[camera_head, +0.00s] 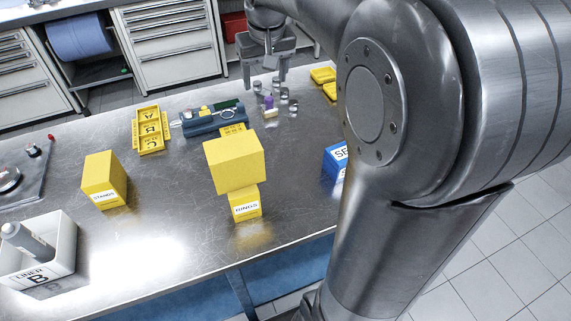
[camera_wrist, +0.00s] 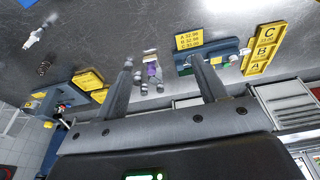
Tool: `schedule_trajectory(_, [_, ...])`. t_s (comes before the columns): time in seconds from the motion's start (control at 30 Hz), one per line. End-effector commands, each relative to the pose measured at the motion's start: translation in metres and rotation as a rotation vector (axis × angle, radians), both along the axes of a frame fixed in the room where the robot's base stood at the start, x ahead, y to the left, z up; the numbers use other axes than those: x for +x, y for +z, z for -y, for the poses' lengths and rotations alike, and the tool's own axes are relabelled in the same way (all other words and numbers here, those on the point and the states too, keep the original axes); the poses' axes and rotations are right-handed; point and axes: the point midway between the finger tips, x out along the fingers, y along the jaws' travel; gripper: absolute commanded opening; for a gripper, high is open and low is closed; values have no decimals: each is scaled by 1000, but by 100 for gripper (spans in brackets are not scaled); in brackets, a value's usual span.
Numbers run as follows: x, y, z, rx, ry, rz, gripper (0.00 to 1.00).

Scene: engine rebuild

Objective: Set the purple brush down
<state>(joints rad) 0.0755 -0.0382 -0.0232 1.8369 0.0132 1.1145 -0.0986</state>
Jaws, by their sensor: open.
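The purple brush (camera_head: 269,103) stands on the steel bench among small metal cylinders (camera_head: 283,94), with a pale lower end. In the wrist view the purple brush (camera_wrist: 151,69) shows beyond and between the fingers. My gripper (camera_head: 266,86) is open and empty, with its fingers apart above and behind the brush in the head view. My gripper (camera_wrist: 164,62) also shows its two spread fingers in the wrist view. No contact between fingers and brush is visible.
Yellow boxes labelled RINGS (camera_head: 246,204) and STANDS (camera_head: 104,180), a blue box (camera_head: 335,160) and a white LINER B bin (camera_head: 63,245) stand nearer. Bench between them is bare.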

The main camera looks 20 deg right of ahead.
Motion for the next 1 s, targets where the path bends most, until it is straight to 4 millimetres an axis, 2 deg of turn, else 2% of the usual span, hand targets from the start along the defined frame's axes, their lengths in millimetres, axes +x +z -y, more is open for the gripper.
schedule_trajectory(0.03, [-21,5,-5,0,1,22,65])
schedule_trajectory(0.27, [-100,4,-24,1,4,111,65])
schedule_trajectory(0.4, [-147,-7,-32,1,6,163,65])
schedule_trajectory(0.6, [-200,-30,-41,5,7,229,65])
schedule_trajectory(0.8, [-224,-46,-44,8,6,261,65])
schedule_trajectory(1.0, [-227,-49,-44,8,7,263,65])
